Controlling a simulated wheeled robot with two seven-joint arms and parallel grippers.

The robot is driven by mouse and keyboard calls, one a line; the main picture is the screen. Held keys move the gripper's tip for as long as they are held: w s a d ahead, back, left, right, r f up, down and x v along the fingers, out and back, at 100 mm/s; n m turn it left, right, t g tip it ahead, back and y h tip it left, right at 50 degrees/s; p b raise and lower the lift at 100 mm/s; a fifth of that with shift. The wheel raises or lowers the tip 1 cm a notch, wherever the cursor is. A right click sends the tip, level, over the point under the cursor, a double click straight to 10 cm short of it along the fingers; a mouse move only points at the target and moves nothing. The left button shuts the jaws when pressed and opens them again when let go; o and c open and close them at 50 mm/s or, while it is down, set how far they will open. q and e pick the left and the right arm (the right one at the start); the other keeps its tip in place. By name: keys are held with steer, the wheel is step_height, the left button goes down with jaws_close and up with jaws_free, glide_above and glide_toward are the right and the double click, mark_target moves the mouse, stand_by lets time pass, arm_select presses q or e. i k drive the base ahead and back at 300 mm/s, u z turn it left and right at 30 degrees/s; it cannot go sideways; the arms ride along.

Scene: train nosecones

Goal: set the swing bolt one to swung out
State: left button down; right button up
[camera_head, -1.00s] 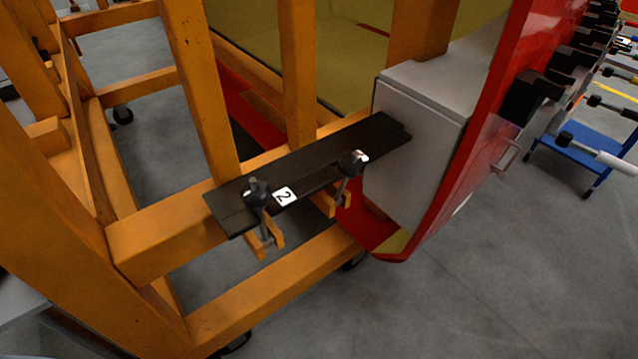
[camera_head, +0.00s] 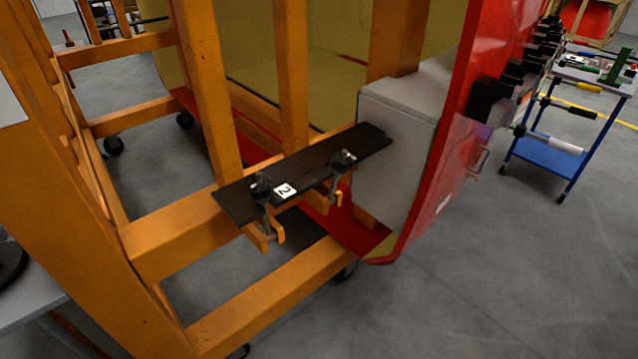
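Two swing bolts with dark knobs stand at the front edge of a black plate (camera_head: 315,158) on the orange frame. The left swing bolt (camera_head: 262,190) is beside a white label marked 2 (camera_head: 285,191). The right swing bolt (camera_head: 342,162) is nearer the grey box. Both look upright, with their shanks running down to orange brackets (camera_head: 264,236) below the plate. I cannot tell from the label which bolt is number one. Neither of my grippers is in view.
The orange frame (camera_head: 160,240) on casters fills the left and middle. A grey box (camera_head: 395,150) and a red nosecone shell (camera_head: 455,130) stand right of the plate. A blue trolley (camera_head: 550,157) with tools is at the far right. The grey floor (camera_head: 480,290) at front right is clear.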

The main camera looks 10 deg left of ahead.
mark_target(336, 178)
steer(key=z, duration=0.1)
steer(key=i, duration=1)
steer(key=u, duration=0.6)
